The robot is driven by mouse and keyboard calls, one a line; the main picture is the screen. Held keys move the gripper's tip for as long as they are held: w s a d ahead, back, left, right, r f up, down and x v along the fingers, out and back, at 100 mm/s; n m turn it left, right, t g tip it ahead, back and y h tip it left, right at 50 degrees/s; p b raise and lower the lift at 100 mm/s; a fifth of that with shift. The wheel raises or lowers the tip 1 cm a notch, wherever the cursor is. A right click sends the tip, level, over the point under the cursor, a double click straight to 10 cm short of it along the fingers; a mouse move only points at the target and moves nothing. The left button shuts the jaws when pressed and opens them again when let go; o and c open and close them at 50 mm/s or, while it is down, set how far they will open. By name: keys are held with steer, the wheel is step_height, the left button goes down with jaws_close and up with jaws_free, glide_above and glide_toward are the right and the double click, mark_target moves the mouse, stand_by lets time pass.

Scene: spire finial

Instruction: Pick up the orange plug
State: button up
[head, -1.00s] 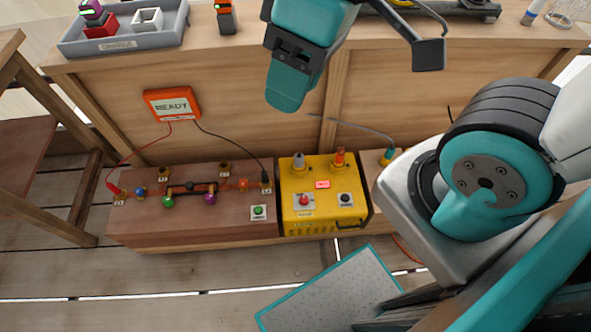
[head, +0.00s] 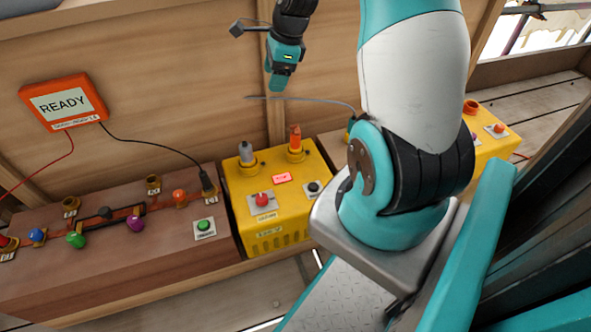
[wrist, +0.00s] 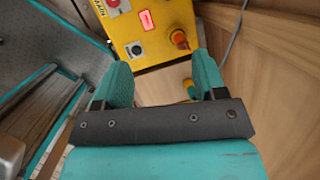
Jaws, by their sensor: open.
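The orange plug (head: 295,138) stands upright in a yellow ring socket at the back right of the yellow box (head: 270,241). In the wrist view the orange plug (wrist: 179,38) is seen from above, beyond my fingertips and nearer the right one. My gripper (head: 279,87) is above and behind the box, apart from the plug. The wrist view shows my gripper (wrist: 160,72) with its two teal fingers spread and nothing between them.
A grey plug (head: 246,152) stands left of the orange one. Red and black buttons sit in front. A grey cable (head: 310,99) curves behind the plugs. A wooden panel (head: 170,60) rises behind, bearing an orange READY display (head: 64,103). A brown bench (head: 110,265) with coloured knobs adjoins left.

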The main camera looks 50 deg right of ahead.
mark_target(294, 139)
steer(key=s+d+f+m+b, duration=0.3)
steer(key=d+f+m+b, duration=0.3)
steer(key=d+f, duration=0.5)
steer(key=shift+m+h, duration=0.5)
steer(key=shift+m, duration=0.4)
steer(key=b+x, duration=0.1)
steer(key=x, duration=0.3)
steer(key=b+x, duration=0.2)
steer(key=x, duration=0.2)
steer(key=a+b+x, duration=0.1)
steer(key=x, duration=0.3)
steer(key=shift+s+f, duration=0.15)
steer(key=shift+f, duration=0.15)
steer(key=b+x, duration=0.4)
steer(key=x, duration=0.2)
steer(key=shift+b, duration=0.4)
steer(key=shift+r, duration=0.1)
steer(key=c, duration=1.1)
